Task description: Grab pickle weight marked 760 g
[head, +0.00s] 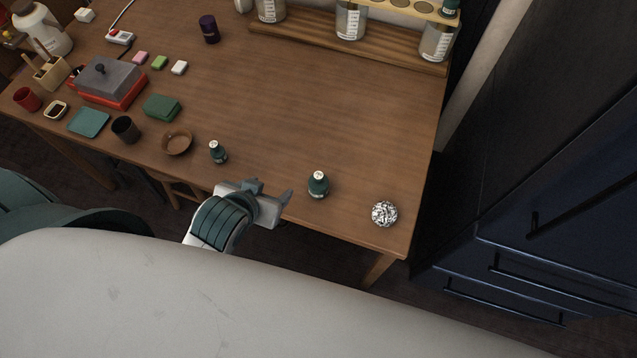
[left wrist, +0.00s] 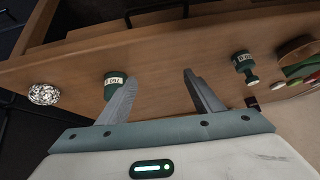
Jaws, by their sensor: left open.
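A dark green pickle weight (head: 318,186) with a pale top stands near the front edge of the table. In the left wrist view, this weight (left wrist: 112,88) has a pale label that seems to read 760, upside down. A smaller green weight (head: 218,152) stands farther left; it also shows in the left wrist view (left wrist: 244,68), its label too small to read surely. My left gripper (head: 272,190) is open and empty at the table's front edge, between the two weights. In the wrist view its fingers (left wrist: 160,88) have the 760 weight just outside the left finger.
A speckled silver ball (head: 384,214) lies right of the larger weight. A brown bowl (head: 177,142) and a dark cup (head: 126,129) stand left. A wooden rack with jars (head: 350,50) is at the back. The table's middle (head: 310,115) is clear. Dark cabinets (head: 540,200) stand right.

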